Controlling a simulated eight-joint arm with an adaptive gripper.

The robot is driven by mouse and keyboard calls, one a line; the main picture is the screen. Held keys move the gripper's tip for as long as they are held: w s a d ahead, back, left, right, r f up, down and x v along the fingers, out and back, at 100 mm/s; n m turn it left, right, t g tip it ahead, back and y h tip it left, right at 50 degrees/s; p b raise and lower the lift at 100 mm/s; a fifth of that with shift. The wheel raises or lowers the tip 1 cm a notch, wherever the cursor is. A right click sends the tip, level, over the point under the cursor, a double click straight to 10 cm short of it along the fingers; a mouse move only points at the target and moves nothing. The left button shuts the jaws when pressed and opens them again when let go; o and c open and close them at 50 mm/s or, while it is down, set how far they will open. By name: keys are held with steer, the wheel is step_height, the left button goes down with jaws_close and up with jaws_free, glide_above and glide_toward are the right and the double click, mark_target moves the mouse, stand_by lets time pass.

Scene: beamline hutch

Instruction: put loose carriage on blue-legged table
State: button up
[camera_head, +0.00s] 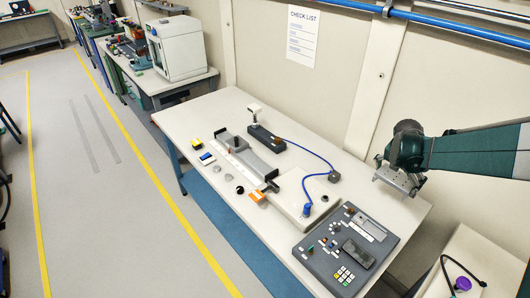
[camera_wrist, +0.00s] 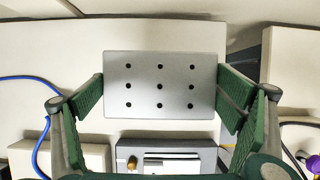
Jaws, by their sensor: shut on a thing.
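The loose carriage (camera_wrist: 145,98) is a flat silver-grey plate with several dark holes in rows. In the wrist view my gripper (camera_wrist: 163,88) has its green-padded fingers pressed on the plate's left and right edges. In the head view my gripper (camera_head: 396,172) holds the carriage (camera_head: 400,183) in the air, over or beside the right end of the blue-legged table (camera_head: 185,118). That table has a white top and blue legs. Part of the carriage is hidden behind the gripper in the head view.
A grey rail device (camera_head: 245,152), a blue cable, a pale block (camera_head: 298,200) and a control panel (camera_head: 345,250) stand on the table, with small loose items nearby. The table's far left corner is clear. A wall is close behind; a pale bench (camera_head: 475,255) stands at lower right.

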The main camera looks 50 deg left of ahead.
mark_target(391, 182)
steer(key=shift+f, duration=0.1)
stand_by(0.3)
steer(key=shift+f+b, duration=0.4)
steer(key=shift+f, duration=2.65)
steer(key=shift+f, duration=1.85)
steer(key=shift+f+b, duration=0.15)
steer(key=shift+b, duration=0.2)
steer(key=o, duration=1)
steer(key=shift+o, duration=0.2)
steer(key=shift+p+v, duration=0.75)
steer(key=shift+v, duration=5.4)
